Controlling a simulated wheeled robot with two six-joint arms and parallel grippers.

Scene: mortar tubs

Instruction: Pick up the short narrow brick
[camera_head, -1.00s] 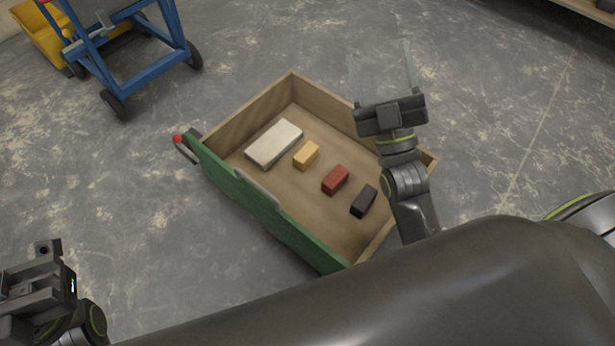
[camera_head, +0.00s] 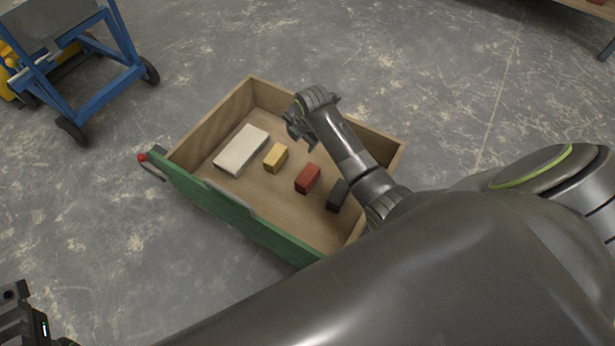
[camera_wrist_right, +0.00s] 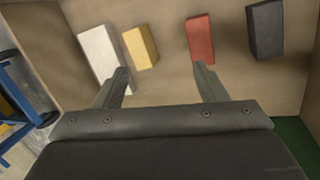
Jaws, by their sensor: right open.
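In the head view, a yellow brick (camera_head: 276,157), a red brick (camera_head: 307,179) and a black brick (camera_head: 338,196) lie in a row in a wooden tray (camera_head: 205,128); all three are small and narrow. A larger, flat white block (camera_head: 241,150) lies left of them. My right gripper (camera_head: 298,130) hangs above the tray, its fingertips hard to make out there. In the right wrist view it is open and empty (camera_wrist_right: 161,72), with the yellow brick (camera_wrist_right: 141,46) beyond the gap and the red brick (camera_wrist_right: 200,39) near the right fingertip. My left gripper (camera_head: 22,312) is partly cut off at lower left.
The tray has raised wooden walls and a green front (camera_head: 230,212) with a red-tipped handle (camera_head: 143,157) at its left end. A blue wheeled cart (camera_head: 85,95) stands at upper left. The concrete floor around the tray is mostly clear.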

